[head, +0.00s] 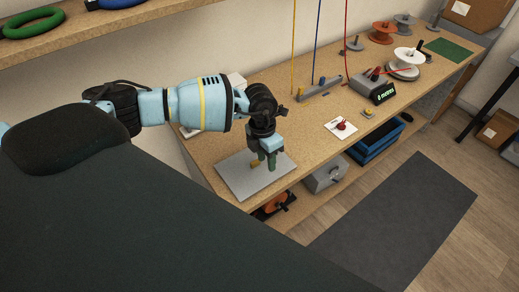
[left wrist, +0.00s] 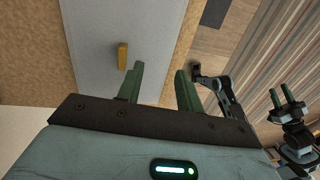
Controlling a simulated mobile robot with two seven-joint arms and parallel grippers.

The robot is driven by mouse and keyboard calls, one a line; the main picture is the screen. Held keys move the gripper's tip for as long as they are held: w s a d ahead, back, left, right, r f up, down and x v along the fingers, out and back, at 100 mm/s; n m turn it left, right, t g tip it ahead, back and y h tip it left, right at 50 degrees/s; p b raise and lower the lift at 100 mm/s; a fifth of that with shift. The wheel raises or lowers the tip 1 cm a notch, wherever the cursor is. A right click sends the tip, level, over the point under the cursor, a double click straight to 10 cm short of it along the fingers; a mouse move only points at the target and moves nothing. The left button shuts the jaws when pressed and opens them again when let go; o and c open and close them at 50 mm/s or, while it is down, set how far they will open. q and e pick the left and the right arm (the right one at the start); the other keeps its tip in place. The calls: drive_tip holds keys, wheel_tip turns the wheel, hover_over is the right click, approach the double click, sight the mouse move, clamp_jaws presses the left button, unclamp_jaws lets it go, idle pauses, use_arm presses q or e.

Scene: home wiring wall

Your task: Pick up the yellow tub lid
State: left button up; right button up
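A small yellow block-like piece (head: 254,163) stands on a flat grey plate (head: 238,180) at the bench's near left end. The yellow piece also shows in the left wrist view (left wrist: 122,55), on the grey plate (left wrist: 95,35). I cannot tell whether this is the tub lid or its handle; no other lid shows clearly. My left gripper (head: 267,157) is above the plate, close beside the yellow piece. Its green fingers (left wrist: 160,88) are apart with nothing between them. My right gripper (left wrist: 286,98) shows in the left wrist view, fingers apart and empty.
On the bench are a white card with a red item (head: 341,126), a grey rail (head: 320,88) below hanging yellow, blue and red wires, a green-lit display (head: 383,93) and several spools. Below are a blue crate (head: 376,143) and a grey box (head: 325,178). A dark mat (head: 400,225) covers the floor.

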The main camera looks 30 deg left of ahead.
sight(257, 160)
use_arm(q)
drive_tip(key=shift+t+y, duration=0.3)
drive_tip(key=shift+y, duration=0.5)
drive_tip(key=a+r, duration=0.1)
drive_tip(key=w+a+r, duration=0.1)
drive_tip(key=a+r, duration=0.1)
drive_tip(key=a, duration=0.1)
drive_tip(key=shift+w+r, duration=0.15)
drive_tip(key=shift+w, duration=0.2)
drive_tip(key=shift+s+d+f, duration=0.1)
drive_tip(key=shift+f, duration=1.05)
drive_tip(key=shift+a+f, duration=0.2)
drive_tip(key=shift+f, duration=2.65)
clamp_jaws()
